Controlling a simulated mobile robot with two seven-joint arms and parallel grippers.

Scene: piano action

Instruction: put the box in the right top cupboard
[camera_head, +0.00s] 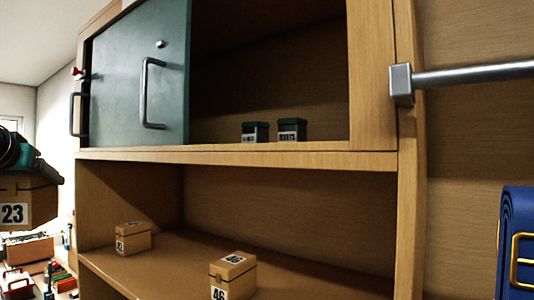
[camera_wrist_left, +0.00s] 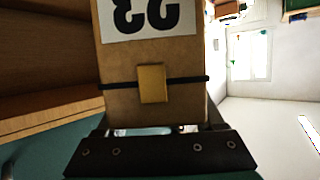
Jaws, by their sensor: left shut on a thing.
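The cardboard box (camera_head: 38,205) labelled 23 hangs at the left edge of the head view. My left gripper (camera_head: 20,172) is shut on its upper part and holds it in the air, left of the cabinet. In the left wrist view the box (camera_wrist_left: 150,60) fills the middle, its label upside down, with a dark band and a tan patch. The top cupboard (camera_head: 270,70) is open on its right side. A green door (camera_head: 125,85) covers its left side. My right gripper is not in view.
Two small green-topped boxes (camera_head: 255,132) (camera_head: 292,130) stand on the cupboard floor. Two cardboard boxes (camera_head: 133,238) (camera_head: 233,277) sit on the shelf below. A metal bar (camera_head: 470,75) and a blue strapped item (camera_head: 518,240) are at right. Cluttered items (camera_head: 30,275) lie lower left.

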